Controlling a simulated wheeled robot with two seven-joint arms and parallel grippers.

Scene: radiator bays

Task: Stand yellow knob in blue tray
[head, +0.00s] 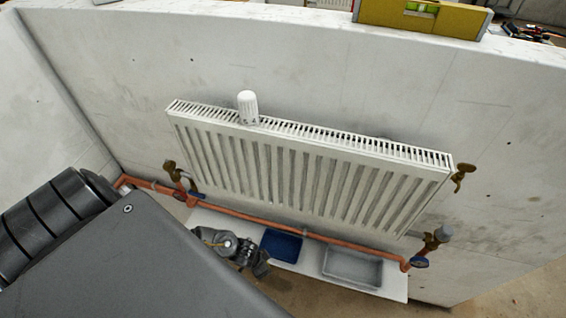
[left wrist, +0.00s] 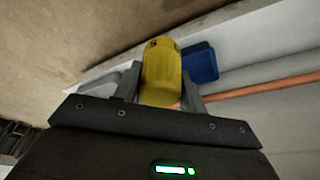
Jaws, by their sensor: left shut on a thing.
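My left gripper (head: 262,264) reaches down in front of the radiator, beside the left edge of the blue tray (head: 282,246). In the left wrist view, the left gripper (left wrist: 160,96) is shut on the yellow knob (left wrist: 162,66), which sticks out past the fingers. I cannot make out the yellow knob in the head view. The blue tray also shows in the left wrist view (left wrist: 201,63), just beyond and to the right of the knob. The knob is apart from the tray, as far as I can tell. My right gripper is not in view.
A grey tray (head: 352,268) sits right of the blue one on a white board (head: 393,283). A copper pipe (head: 330,239) runs above them, below the white radiator (head: 300,170). A white knob (head: 248,107) stands on the radiator. A yellow level (head: 420,18) lies on the wall top.

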